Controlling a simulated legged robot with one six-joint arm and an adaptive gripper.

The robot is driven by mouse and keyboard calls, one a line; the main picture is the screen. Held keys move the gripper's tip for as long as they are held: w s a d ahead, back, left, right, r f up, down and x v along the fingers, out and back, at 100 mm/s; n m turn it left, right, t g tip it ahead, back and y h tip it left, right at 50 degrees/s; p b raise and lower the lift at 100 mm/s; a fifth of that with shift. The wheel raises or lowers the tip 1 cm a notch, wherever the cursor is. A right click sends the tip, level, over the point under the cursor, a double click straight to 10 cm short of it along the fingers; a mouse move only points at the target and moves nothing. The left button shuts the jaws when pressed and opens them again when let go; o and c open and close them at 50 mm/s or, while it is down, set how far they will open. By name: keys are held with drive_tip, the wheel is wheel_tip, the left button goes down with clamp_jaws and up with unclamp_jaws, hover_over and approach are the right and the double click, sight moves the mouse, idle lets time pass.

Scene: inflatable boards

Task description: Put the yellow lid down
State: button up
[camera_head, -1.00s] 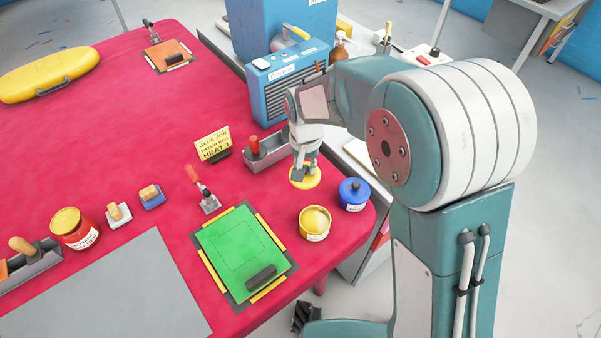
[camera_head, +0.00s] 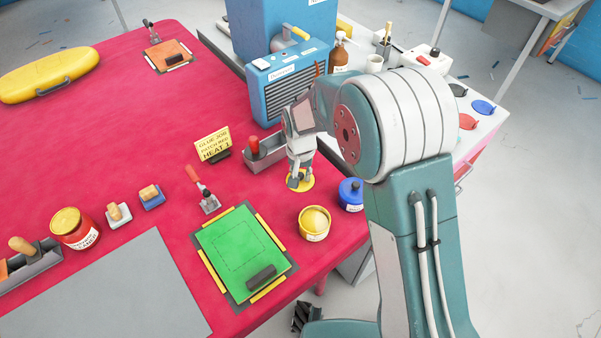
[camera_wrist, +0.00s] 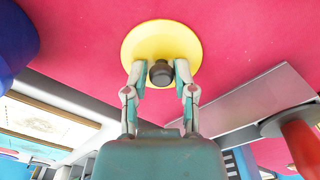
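The yellow lid (camera_head: 306,185) is a round disc at the right part of the red table, low over it or on it; I cannot tell if it touches. In the wrist view the lid (camera_wrist: 161,35) lies flat with a dark knob at its middle. My gripper (camera_head: 301,180) points down at the lid. In the wrist view my gripper (camera_wrist: 161,70) has one finger on each side of the knob, and it looks shut on it.
A grey tray with a red-handled tool (camera_head: 262,155) is close behind my gripper. A yellow sign (camera_head: 212,146), a green patch board (camera_head: 238,250) and a small red-handled clamp (camera_head: 207,200) are to the left. A blue heater box (camera_head: 287,85) stands behind.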

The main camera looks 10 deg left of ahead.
sight(301, 174)
drive_tip(key=shift+o, duration=0.2)
drive_tip(key=shift+r, duration=0.1)
wheel_tip(301, 174, up, 12)
idle(0.5)
drive_tip(key=s+d+r+t, duration=0.1)
drive_tip(key=s+d+r, duration=0.3)
drive_tip(key=d+r, duration=0.3)
drive_tip(key=s+d+r+t, duration=0.1)
drive_tip(key=s+d+r, duration=0.3)
drive_tip(key=d, duration=0.5)
drive_tip(key=s+d+r+m+t, duration=0.1)
drive_tip(key=s+d+r+t, duration=0.1)
drive_tip(key=s+d, duration=0.8)
drive_tip(key=s+t, duration=0.1)
drive_tip(key=s, duration=0.2)
drive_tip(key=shift+s+d+r+t, duration=0.15)
drive_tip(key=shift+s+r+t, duration=0.1)
drive_tip(key=shift+r+t, duration=0.05)
